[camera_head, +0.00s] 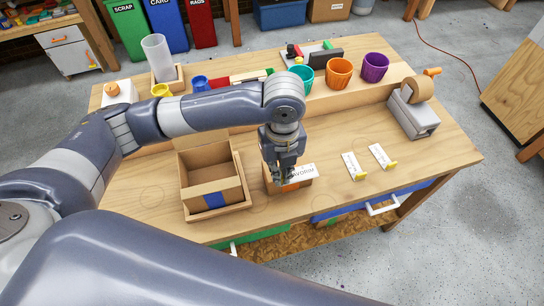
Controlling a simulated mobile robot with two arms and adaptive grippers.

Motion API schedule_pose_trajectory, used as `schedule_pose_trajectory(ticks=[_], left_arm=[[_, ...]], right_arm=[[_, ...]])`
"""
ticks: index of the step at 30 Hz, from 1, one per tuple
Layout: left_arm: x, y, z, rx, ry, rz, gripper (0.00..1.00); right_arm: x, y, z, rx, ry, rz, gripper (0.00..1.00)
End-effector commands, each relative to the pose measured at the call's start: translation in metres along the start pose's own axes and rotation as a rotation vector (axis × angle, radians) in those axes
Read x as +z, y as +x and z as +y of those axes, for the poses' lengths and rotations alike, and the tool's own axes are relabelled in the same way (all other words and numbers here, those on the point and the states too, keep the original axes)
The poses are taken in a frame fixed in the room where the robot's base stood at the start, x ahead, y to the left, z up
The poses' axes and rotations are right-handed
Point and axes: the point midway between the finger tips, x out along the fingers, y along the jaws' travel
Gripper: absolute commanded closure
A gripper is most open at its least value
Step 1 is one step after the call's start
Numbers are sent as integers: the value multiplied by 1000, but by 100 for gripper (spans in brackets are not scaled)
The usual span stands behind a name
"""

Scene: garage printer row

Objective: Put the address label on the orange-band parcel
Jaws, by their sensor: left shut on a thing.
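My left gripper (283,178) points down at the front middle of the workbench, shut on the address label. The white address label (303,171), with partly hidden dark lettering, lies at the fingers, over a small cardboard parcel. The orange-band parcel (297,186) is mostly hidden behind the gripper; part of its orange band shows. I cannot tell whether the label touches the parcel. My right gripper is not in view.
Two white labels with yellow tabs, one (350,164) and another (378,154), lie to the right. A grey tape dispenser (415,117) and coloured cups, including an orange one (339,73), stand farther back.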

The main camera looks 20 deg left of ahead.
Motion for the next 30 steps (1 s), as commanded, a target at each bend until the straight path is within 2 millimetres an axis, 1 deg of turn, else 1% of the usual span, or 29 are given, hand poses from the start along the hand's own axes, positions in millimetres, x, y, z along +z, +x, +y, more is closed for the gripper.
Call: schedule_pose_trajectory(ticks=[1,3,6,9,14,18,21,30], left_arm=[[15,-2,2,3,-8,-1,100],[30,0,3,2,-6,-1,100],[46,2,4,1,-3,0,100],[55,4,4,0,0,0,100],[57,12,5,2,0,2,100],[56,31,5,2,0,3,100],[56,40,5,0,0,0,100],[56,43,5,0,1,0,100]], right_arm=[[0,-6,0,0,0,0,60],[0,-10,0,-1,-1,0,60],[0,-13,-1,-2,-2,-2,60],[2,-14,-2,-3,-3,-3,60],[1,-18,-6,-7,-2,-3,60],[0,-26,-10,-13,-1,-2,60],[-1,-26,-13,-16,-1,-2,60],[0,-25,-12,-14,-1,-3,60]])
